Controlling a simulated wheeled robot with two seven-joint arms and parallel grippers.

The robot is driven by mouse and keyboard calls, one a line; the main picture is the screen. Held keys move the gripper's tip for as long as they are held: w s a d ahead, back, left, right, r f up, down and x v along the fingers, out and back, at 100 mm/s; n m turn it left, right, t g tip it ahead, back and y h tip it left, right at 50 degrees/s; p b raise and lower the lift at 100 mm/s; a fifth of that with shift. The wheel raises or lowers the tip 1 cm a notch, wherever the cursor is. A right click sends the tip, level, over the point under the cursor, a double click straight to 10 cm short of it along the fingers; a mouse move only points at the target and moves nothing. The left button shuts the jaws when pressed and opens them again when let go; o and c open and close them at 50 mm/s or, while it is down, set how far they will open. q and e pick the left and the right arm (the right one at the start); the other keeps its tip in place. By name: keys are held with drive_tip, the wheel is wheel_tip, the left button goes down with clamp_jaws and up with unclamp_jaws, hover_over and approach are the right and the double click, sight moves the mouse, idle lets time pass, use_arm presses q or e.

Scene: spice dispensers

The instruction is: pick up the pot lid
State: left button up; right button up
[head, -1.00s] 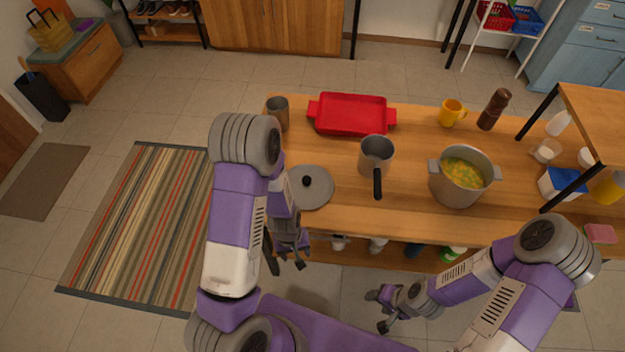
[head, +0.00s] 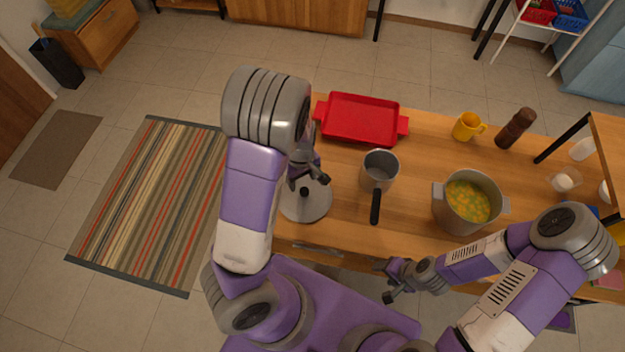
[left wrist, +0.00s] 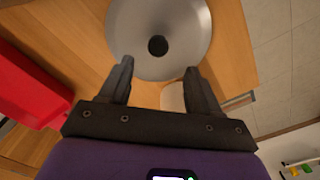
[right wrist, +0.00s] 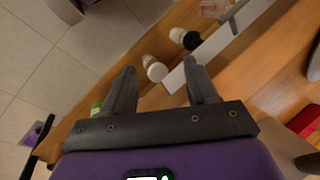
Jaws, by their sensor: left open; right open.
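The pot lid (head: 308,206) is a round grey disc with a dark knob, lying on the wooden table near its left front edge. In the left wrist view the lid (left wrist: 180,25) shows its dark knob (left wrist: 158,46) just beyond and between my fingertips. My left gripper (head: 309,181) is open and empty, above the lid close to its knob; it also shows in the left wrist view (left wrist: 160,72). My right gripper (head: 387,281) is open and empty, in front of the table's front edge; it also shows in the right wrist view (right wrist: 160,75).
A grey saucepan (head: 379,170) with a dark handle stands right of the lid. A red tray (head: 362,118) lies behind it. A pot of yellow-green food (head: 466,205), a yellow mug (head: 466,126) and a brown mill (head: 515,129) stand further right.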

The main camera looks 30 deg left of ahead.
sight(304, 190)
use_arm(q)
drive_tip(key=shift+w+f+b, duration=0.25)
drive_tip(key=shift+f+b, duration=0.1)
drive_tip(key=shift+f, duration=0.6)
drive_tip(key=shift+s+f, duration=0.4)
drive_tip(key=shift+f, duration=0.15)
drive_tip(key=f, duration=0.1)
drive_tip(key=f+b, duration=0.1)
drive_tip(key=f, duration=0.1)
drive_tip(key=f+b, duration=0.1)
drive_tip(key=shift+w+d+f, duration=0.15)
drive_tip(key=shift+d+f, duration=0.1)
drive_tip(key=shift+c, duration=0.4)
clamp_jaws()
drive_tip(key=shift+r, duration=0.15)
